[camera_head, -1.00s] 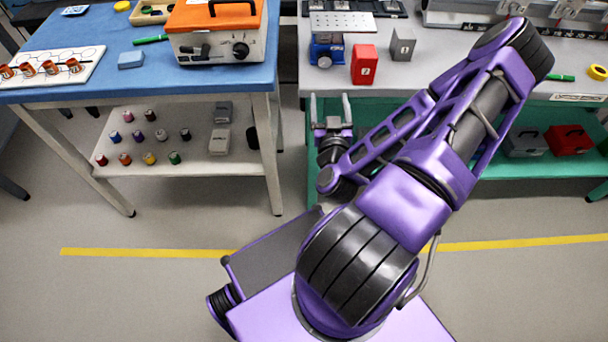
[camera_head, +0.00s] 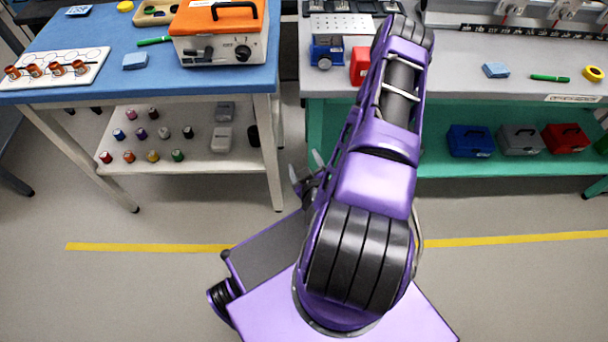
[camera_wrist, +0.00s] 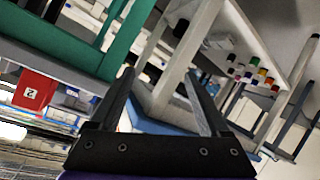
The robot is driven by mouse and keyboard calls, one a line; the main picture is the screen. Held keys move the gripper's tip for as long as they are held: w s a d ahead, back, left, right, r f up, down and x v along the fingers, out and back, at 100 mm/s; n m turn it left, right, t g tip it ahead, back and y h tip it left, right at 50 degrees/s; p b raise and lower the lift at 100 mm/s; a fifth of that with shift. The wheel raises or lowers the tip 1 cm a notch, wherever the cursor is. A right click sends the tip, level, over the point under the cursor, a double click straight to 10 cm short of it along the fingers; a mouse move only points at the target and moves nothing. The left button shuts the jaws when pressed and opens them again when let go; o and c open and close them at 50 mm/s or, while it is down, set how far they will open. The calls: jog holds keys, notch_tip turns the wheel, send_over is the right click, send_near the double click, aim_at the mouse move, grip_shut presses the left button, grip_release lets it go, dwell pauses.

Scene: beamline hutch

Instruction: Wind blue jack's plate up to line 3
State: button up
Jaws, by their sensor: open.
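The blue jack (camera_head: 327,51) stands near the front left of the grey bench, with a round knob on its front. The height of its plate and any line marks are too small to read. My gripper (camera_head: 306,174) is open and empty, low in front of the bench and well apart from the jack. In the wrist view, its two fingers (camera_wrist: 160,80) are spread with nothing between them. I cannot make out the jack in the wrist view.
A red block (camera_head: 360,66) stands right of the jack, partly behind my arm; it shows a 2 in the wrist view (camera_wrist: 34,91). The blue table (camera_head: 90,30) carries an orange-topped box (camera_head: 218,35). Toolboxes (camera_head: 520,140) sit on the green shelf. The floor between is clear.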

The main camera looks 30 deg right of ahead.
jog(key=shift+s+a+f+n+g+y, duration=0.15)
jog(key=shift+s+a+f+n+g, duration=0.15)
jog(key=shift+s+f+n, duration=0.3)
jog(key=shift+s+a+f+n+g+y, duration=0.15)
jog(key=shift+s+a+f+n+g, duration=0.2)
jog(key=shift+f, duration=0.45)
jog(key=shift+w, duration=0.1)
